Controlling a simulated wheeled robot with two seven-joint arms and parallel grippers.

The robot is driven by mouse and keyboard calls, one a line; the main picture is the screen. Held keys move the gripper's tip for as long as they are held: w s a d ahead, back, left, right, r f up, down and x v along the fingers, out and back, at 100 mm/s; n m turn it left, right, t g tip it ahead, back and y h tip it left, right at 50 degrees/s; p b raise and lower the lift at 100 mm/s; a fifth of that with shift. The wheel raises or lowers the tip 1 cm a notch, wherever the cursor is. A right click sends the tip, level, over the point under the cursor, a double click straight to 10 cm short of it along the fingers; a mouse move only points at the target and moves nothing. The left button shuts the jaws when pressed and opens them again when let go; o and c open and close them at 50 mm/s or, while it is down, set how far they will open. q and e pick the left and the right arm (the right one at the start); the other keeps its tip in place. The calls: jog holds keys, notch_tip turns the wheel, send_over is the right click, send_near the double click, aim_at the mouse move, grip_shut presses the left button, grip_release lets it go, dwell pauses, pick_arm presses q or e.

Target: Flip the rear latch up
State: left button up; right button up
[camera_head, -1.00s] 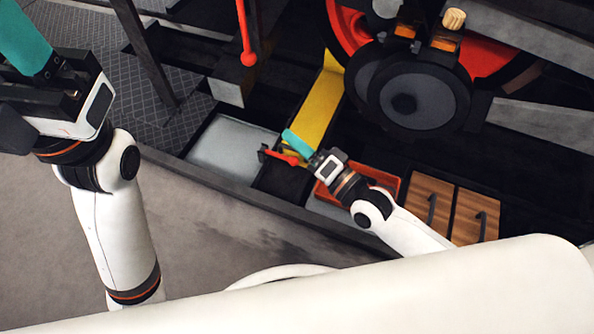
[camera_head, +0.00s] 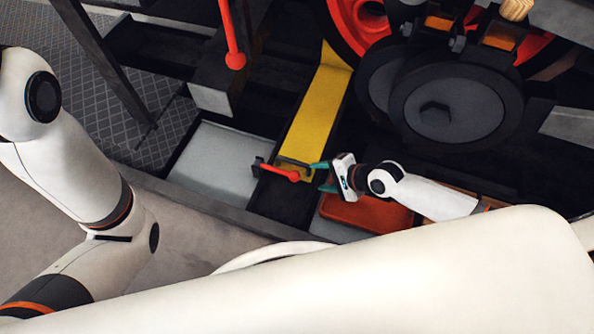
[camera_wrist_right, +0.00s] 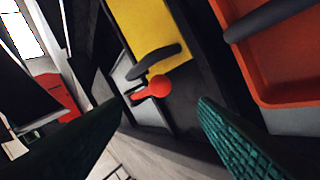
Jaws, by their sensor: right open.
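The latch (camera_head: 280,172) with a red ball end lies low at the near end of the yellow panel (camera_head: 314,105). It also shows in the right wrist view, where its red ball (camera_wrist_right: 158,86) appears ahead of and between my teal fingertips. My right gripper (camera_head: 317,177) is open and empty, just right of the red end; the fingers do not appear to touch it. The right gripper's fingers (camera_wrist_right: 160,102) are spread wide in its wrist view. My left arm is at the left in the head view, but its gripper is out of frame.
An orange-red tray (camera_head: 366,213) lies just below my right gripper, and a grey tray (camera_head: 215,165) lies left of the latch. A red lever (camera_head: 230,35) hangs above. Dark round wheel parts (camera_head: 450,103) stand at the upper right.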

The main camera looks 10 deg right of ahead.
aim_at(299, 176)
jog(key=b+x, duration=0.6)
jog(key=x, duration=0.3)
jog(key=shift+f, duration=0.2)
jog(key=shift+w+a+f, duration=0.15)
jog(key=shift+w+a, duration=0.05)
jog(key=shift+a, duration=0.05)
grip_shut()
